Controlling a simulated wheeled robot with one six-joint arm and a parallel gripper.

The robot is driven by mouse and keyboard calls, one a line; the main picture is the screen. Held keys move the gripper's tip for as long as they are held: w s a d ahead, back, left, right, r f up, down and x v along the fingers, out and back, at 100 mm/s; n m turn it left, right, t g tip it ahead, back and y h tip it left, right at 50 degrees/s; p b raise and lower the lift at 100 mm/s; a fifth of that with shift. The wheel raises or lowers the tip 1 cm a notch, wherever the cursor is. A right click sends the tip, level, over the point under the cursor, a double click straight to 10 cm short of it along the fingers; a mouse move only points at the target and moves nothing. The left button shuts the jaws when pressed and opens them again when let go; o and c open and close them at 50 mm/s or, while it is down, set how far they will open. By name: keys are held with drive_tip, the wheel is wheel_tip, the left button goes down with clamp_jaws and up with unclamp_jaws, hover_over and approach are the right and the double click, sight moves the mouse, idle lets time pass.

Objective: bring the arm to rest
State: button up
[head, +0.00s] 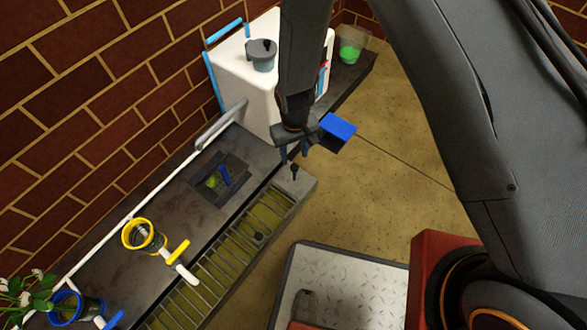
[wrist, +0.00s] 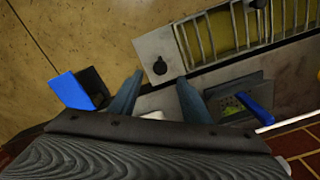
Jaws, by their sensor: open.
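My gripper (head: 294,156) hangs from my arm in the upper middle of the head view, above the front edge of the dark counter near the white cabinet. In the wrist view its two fingers (wrist: 158,98) stand apart with nothing between them. A grey end plate with a dark knob (head: 294,172) lies just below the fingers in the head view; the knob also shows in the wrist view (wrist: 160,67).
A blue-and-black box (head: 338,127) appears close beside my gripper; its support is unclear. The white cabinet (head: 241,85) bears a grey pot (head: 262,56). A yellow-ringed holder (head: 140,236), a blue-ringed pot (head: 66,308) and a grated trough (head: 228,264) line the counter.

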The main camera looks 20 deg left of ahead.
idle(0.4)
drive_tip(key=s+d+r, duration=0.1)
drive_tip(key=s+r, duration=0.1)
drive_tip(key=r, duration=0.9)
drive_tip(key=s+d+r, duration=0.1)
drive_tip(key=s+r, duration=0.1)
drive_tip(key=r, duration=0.8)
drive_tip(key=s+d+r, duration=0.9)
drive_tip(key=s+r, duration=0.3)
drive_tip(key=r, duration=0.3)
drive_tip(key=d+r+m+p, duration=0.3)
drive_tip(key=d+r+p, duration=0.7)
drive_tip(key=r+p, duration=0.3)
drive_tip(key=d+r+m+p, duration=0.4)
drive_tip(key=d+r+p, duration=0.7)
drive_tip(key=p, duration=0.5)
wheel_tip(320, 180, up, 2)
drive_tip(key=shift+r+m, duration=0.2)
drive_tip(key=shift+m, duration=0.1)
